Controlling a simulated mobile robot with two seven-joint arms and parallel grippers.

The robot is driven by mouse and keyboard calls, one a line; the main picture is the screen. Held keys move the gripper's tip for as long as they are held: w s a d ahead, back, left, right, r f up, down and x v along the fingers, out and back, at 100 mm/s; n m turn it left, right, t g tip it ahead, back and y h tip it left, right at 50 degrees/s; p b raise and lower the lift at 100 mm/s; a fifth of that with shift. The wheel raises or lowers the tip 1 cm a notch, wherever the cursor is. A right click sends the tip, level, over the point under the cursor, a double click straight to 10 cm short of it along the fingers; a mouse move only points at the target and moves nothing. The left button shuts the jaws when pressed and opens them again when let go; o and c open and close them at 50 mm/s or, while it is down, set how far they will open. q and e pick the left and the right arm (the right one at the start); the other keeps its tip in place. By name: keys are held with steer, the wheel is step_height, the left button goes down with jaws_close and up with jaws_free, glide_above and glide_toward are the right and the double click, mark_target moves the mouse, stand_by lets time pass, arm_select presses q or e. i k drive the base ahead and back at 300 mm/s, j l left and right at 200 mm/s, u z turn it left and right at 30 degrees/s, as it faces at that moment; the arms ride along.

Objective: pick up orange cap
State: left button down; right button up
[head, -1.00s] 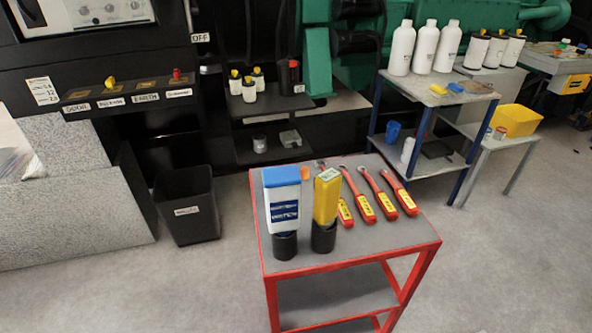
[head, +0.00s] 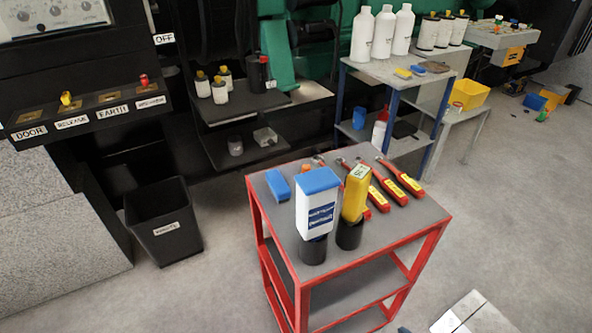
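The area of the red-framed table (head: 403,225) behind the white bottle with a blue top (head: 317,212) is hidden. That bottle stands in a black cup at the table's front, beside a yellow bottle (head: 355,195) in another black cup. A blue block (head: 278,186) lies on the table left of the white bottle. Several red-handled wrenches (head: 391,188) lie at the right.
A black bin (head: 163,222) stands on the floor left of the table. A labelled switch panel (head: 90,112) is at the left. Shelves with white bottles (head: 382,32) and a yellow tub (head: 468,95) stand behind. The floor right of the table is mostly clear.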

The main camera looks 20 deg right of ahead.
mark_target(306, 168)
steer(key=i+j+z, duration=0.15)
steer(key=j, duration=0.55)
steer(key=j+z, duration=0.1)
steer(key=j, duration=0.55)
steer(key=i+j, duration=0.05)
steer(key=i, duration=0.05)
